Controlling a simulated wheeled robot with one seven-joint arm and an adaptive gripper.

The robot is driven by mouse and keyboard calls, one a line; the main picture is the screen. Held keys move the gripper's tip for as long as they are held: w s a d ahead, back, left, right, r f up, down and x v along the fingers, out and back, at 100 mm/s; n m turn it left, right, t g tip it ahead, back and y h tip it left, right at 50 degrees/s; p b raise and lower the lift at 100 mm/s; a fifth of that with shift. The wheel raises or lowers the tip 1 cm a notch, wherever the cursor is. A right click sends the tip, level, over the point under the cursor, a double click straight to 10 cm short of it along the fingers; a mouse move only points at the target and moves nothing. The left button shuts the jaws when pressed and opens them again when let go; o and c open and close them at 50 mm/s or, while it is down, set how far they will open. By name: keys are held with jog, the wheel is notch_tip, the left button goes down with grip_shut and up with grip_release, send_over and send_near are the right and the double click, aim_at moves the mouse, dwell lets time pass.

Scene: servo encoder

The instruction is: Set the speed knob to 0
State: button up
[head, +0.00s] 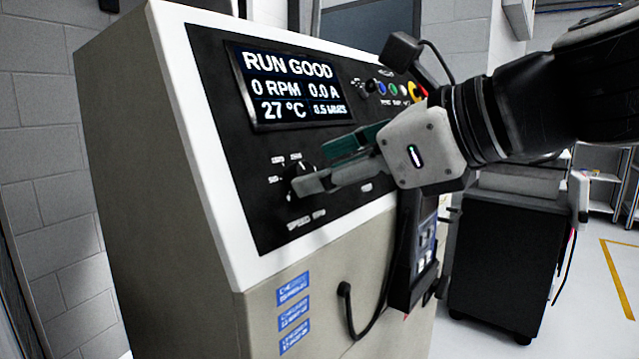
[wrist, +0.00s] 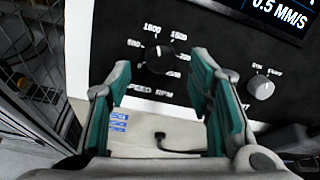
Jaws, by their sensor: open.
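The speed knob (wrist: 159,58) is a round black knob on the black panel, with printed numbers around it and "SPEED RPM" below. In the wrist view it sits beyond and between my open fingers, apart from them. In the head view the knob (head: 297,172) is partly hidden by my fingers. My gripper (head: 315,165) reaches in from the right with its tips close to the knob. Its green-padded fingers (wrist: 160,90) are open and empty. The display (head: 287,87) reads RUN GOOD, 0 RPM, 0.0 A, 27 °C. I cannot read the knob's pointer for certain.
A second, grey knob (wrist: 261,87) sits to the right of the speed knob. Coloured buttons (head: 393,89) line the panel's upper right. A black cable (head: 372,325) hangs on the cabinet front below the panel. A dark cart (head: 508,255) stands at the right.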

aim_at(301, 168)
jog(key=shift+x, duration=1.45)
grip_shut()
jog(key=shift+n+b, duration=0.3)
jog(key=shift+b, duration=0.1)
